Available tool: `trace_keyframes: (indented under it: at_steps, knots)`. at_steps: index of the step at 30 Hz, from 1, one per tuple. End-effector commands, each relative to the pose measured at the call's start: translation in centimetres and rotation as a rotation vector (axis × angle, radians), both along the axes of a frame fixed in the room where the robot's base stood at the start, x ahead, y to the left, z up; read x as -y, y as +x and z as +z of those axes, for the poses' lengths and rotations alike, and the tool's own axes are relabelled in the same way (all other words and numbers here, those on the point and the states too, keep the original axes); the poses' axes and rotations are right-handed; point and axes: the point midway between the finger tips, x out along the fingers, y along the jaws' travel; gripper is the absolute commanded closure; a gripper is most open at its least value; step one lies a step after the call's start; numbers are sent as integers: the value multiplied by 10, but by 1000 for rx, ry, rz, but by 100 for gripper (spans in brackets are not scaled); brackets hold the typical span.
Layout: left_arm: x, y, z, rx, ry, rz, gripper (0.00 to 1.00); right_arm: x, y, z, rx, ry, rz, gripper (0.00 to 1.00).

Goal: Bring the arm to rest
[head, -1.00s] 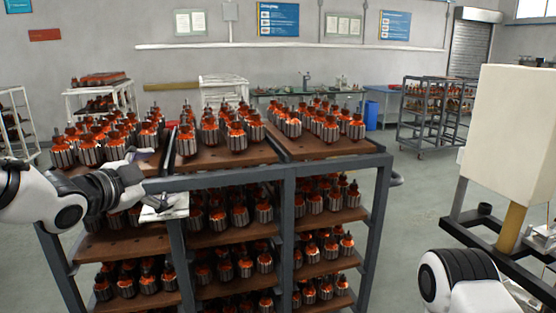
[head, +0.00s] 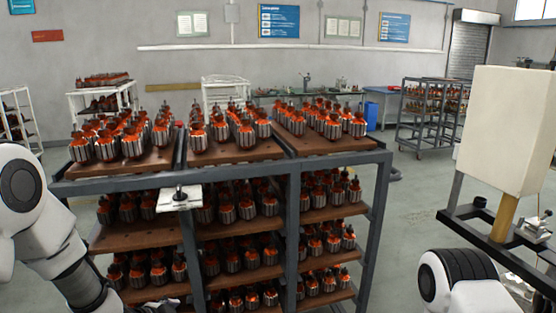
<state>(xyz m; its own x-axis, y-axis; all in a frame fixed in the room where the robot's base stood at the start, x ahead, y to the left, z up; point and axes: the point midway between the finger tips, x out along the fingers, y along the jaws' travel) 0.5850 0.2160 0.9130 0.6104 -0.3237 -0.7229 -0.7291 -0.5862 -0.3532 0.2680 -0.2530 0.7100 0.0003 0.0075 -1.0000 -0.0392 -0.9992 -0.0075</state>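My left arm (head: 60,255) comes in from the left edge and bends down in front of the rack's left side. My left gripper (head: 155,304) is only partly in view at the bottom edge, low in front of the rack. Its fingers are too cut off to tell open from shut. My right arm (head: 460,283) shows at the bottom right, but its gripper is out of view. The grey-framed rack (head: 291,235) holds several rows of armatures (head: 245,132) with orange windings on brown trays (head: 240,155).
A pale plate with a small knob (head: 180,198) is on the rack's front. A machine with a cream box (head: 508,130) stands at the right, beside my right arm. A grey rack (head: 425,112) stands farther back. Open floor (head: 410,205) lies between the front rack and the machine.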

Motion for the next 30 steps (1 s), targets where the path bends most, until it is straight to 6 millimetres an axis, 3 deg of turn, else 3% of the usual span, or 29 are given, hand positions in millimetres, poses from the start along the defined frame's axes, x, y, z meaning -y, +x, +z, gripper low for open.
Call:
trace_keyframes:
  at_steps: [1,3,5,7,10,12,14,16,18,30]
  knots:
    - [2,-28,-42,-100,-7,28,0,0,0,0,0,0,0,9]
    - [3,-69,-91,-236,-24,90,0,0,0,0,0,0,0,9]
    - [2,-110,-128,-353,-33,156,0,0,0,0,0,0,0,9]
    - [1,-162,-165,-493,-37,252,0,0,0,0,0,0,0,9]
    - [-6,-240,-202,-680,-25,427,0,0,0,0,0,0,0,9]
    - [-13,-288,-213,-780,-8,574,0,0,0,0,0,0,0,9]
    - [-23,-315,-210,-825,4,746,0,0,0,1,0,0,0,9]
    - [-35,-323,-203,-817,-11,938,0,0,0,0,0,0,0,9]
    - [-37,-318,-204,-801,-35,1005,0,0,0,0,0,0,0,9]
    - [-37,-317,-204,-801,-41,1009,0,0,0,0,0,0,0,9]
